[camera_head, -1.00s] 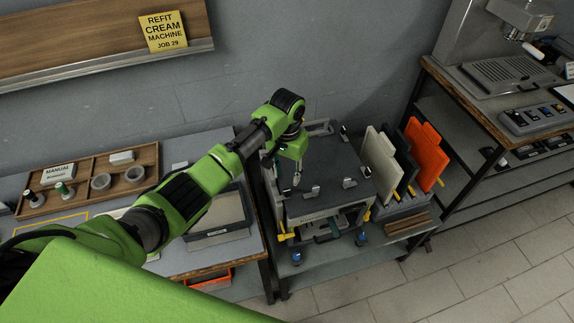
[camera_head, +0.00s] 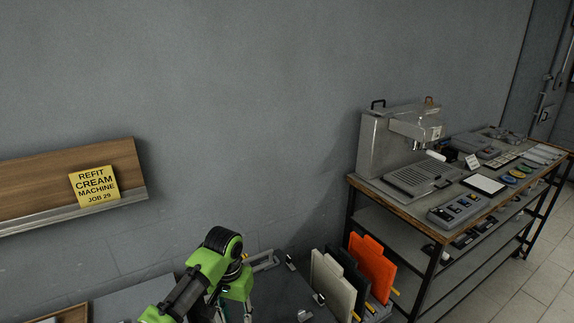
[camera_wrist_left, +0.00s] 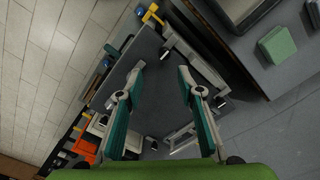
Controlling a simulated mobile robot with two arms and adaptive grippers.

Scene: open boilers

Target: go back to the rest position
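My left arm comes in at the bottom of the head view, with its green wrist over the dark-topped stand. My left gripper (camera_wrist_left: 160,78) shows in the left wrist view with its two teal fingers spread apart and nothing between them. It is open above the dark plate of the stand (camera_wrist_left: 152,98). In the head view its fingertips are cut off by the bottom edge. My right gripper is in neither view.
Beside the stand are upright white, dark and orange panels (camera_head: 372,268). Right of them, a bench (camera_head: 358,183) carries a grey machine (camera_head: 376,145) and several small parts. A yellow sign (camera_head: 94,186) is on the wall board. Floor is free at the far right.

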